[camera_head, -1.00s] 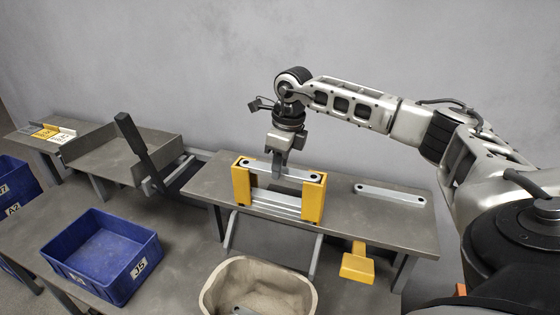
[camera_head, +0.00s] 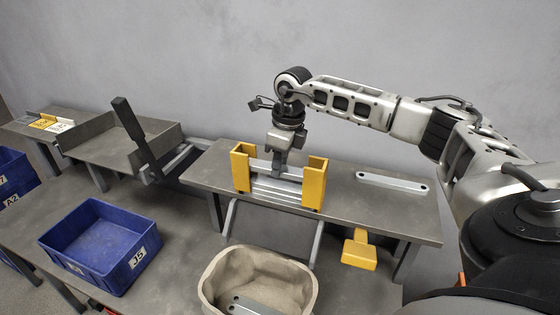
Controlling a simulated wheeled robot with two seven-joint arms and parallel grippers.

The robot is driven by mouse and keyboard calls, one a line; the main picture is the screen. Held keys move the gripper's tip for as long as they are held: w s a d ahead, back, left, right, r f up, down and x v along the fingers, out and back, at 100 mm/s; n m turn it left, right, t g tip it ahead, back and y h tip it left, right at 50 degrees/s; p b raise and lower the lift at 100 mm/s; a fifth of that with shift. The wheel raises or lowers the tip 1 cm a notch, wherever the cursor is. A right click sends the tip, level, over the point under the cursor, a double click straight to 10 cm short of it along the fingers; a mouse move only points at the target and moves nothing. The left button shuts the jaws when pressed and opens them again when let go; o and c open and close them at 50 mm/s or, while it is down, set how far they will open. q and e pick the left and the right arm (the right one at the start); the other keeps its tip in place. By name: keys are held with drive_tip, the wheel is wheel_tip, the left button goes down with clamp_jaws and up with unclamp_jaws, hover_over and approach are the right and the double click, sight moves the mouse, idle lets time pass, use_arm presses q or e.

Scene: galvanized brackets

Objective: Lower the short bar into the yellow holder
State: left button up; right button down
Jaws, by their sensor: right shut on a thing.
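The yellow holder (camera_head: 314,184) stands on the raised grey bench, with two yellow uprights joined by bars lying between them. The short bar (camera_head: 262,166) is a grey metal strip between the uprights, below their tops and just above the bars (camera_head: 275,190) there. My right gripper (camera_head: 279,170) points down between the uprights and is shut on the short bar near its middle. The gripper hides part of the bar. I cannot tell whether the bar touches the bars under it. My left gripper is not in view.
A longer bar with end holes (camera_head: 392,182) lies on the bench (camera_head: 350,212) to the right. A beige bin (camera_head: 212,282) with a bar inside stands in front. A blue crate (camera_head: 65,262), a grey tray (camera_head: 100,160) and a dark upright lever (camera_head: 128,120) are left.

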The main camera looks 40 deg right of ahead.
drive_tip(key=c, duration=1)
unclamp_jaws()
drive_tip(key=r, duration=0.5)
drive_tip(key=s+r, duration=0.1)
drive_tip(key=r, duration=0.4)
drive_tip(key=s+d+r, duration=0.1)
drive_tip(key=r, duration=0.5)
drive_tip(key=shift+f, duration=0.15)
